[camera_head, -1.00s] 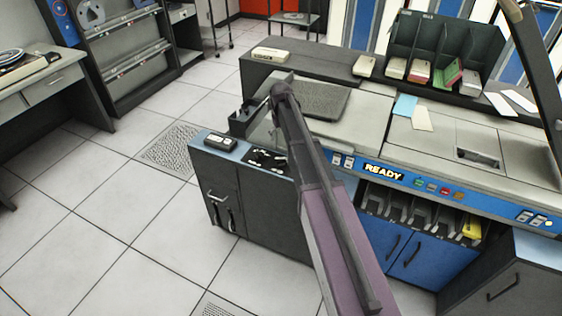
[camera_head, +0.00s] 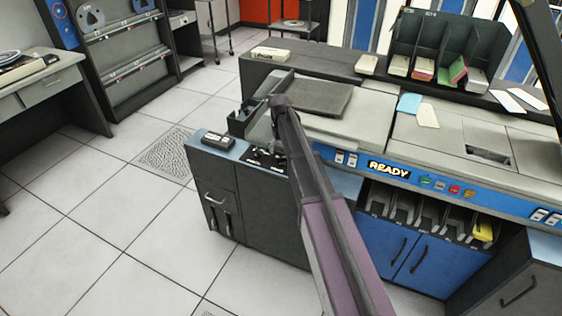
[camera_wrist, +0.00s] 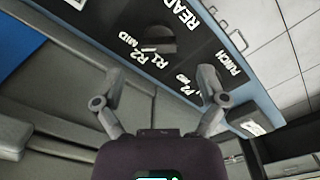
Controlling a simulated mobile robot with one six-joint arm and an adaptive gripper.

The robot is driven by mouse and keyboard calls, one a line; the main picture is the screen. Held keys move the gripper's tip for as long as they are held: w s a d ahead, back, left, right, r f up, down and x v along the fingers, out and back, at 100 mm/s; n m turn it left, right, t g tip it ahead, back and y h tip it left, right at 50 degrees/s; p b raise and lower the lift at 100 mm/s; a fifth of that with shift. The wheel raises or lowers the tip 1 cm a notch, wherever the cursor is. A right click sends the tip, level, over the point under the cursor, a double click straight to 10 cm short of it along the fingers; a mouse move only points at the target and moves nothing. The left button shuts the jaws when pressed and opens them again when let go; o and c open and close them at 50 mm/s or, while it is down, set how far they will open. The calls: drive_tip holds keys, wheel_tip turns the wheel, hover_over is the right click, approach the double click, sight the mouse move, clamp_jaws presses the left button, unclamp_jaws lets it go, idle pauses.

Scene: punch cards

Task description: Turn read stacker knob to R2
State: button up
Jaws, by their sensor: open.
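The read stacker knob (camera_wrist: 160,42) is a dark rounded shape on a black panel (camera_wrist: 125,25) in the wrist view. White labels READ, R1, R2 and MID stand around it. Nothing is held, and I see no clear contact. In the head view the black panel (camera_head: 262,158) is on the low left end of the blue-topped machine, and my arm partly covers it.
PUNCH and P2 labels (camera_wrist: 228,60) stand to the right of the knob on the same panel. A small dark box (camera_head: 216,140) lies left of the panel in the head view. The lit READY strip (camera_head: 389,169) is to the right. Tiled floor at left is free.

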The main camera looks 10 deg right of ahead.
sight(281, 158)
drive_tip(key=shift+d+f+b, duration=0.1)
drive_tip(key=shift+f+b, duration=1.75)
drive_tip(key=shift+f, duration=0.3)
drive_tip(key=c, duration=1.2)
